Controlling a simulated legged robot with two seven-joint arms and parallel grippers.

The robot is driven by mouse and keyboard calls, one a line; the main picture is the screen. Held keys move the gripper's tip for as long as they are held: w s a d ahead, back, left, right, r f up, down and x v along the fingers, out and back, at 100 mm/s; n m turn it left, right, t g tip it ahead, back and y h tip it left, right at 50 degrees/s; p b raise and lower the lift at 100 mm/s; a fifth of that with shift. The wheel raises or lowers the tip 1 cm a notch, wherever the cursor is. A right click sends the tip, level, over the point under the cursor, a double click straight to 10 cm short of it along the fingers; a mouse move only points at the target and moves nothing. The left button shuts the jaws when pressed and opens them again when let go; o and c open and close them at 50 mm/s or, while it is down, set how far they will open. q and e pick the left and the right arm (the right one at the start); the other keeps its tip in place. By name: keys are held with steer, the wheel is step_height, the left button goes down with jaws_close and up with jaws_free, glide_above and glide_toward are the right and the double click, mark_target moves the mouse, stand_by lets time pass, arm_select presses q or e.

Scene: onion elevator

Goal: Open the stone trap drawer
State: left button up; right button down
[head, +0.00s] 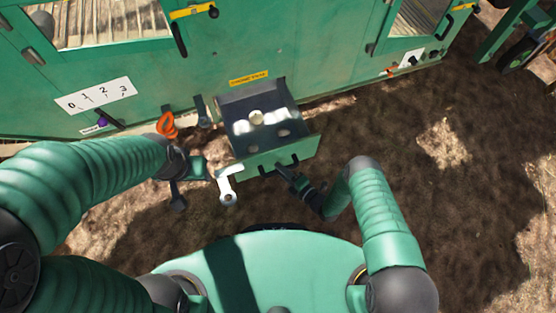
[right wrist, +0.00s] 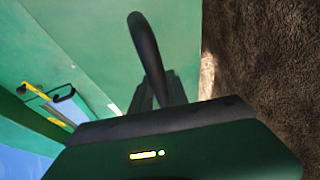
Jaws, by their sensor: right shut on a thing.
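The stone trap drawer (head: 270,156) is a green-fronted metal tray pulled out from the green machine, with several pale and grey stones (head: 256,117) inside. Its black handle (head: 280,166) is on the front face; a black curved bar (right wrist: 147,50) shows at the fingers in the right wrist view. My right gripper (head: 286,174) is shut on this handle, in front of the drawer. My left gripper (head: 188,186) is left of the drawer, beside a white lever-like part (head: 228,185); its finger gap is not clear.
The green machine (head: 160,75) fills the back, with a 0-1-2-3 scale plate (head: 95,95). An orange handle (head: 167,125) and a dark lever (head: 202,110) stand left of the drawer. Open soil (head: 450,200) lies at the right.

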arm_select(q)
steer(key=shift+r, duration=0.15)
arm_select(e)
steer(key=shift+s+d+f, duration=0.15)
steer(key=shift+s, duration=0.35)
steer(key=c, duration=1.3)
jaws_free()
steer(key=shift+w, duration=0.1)
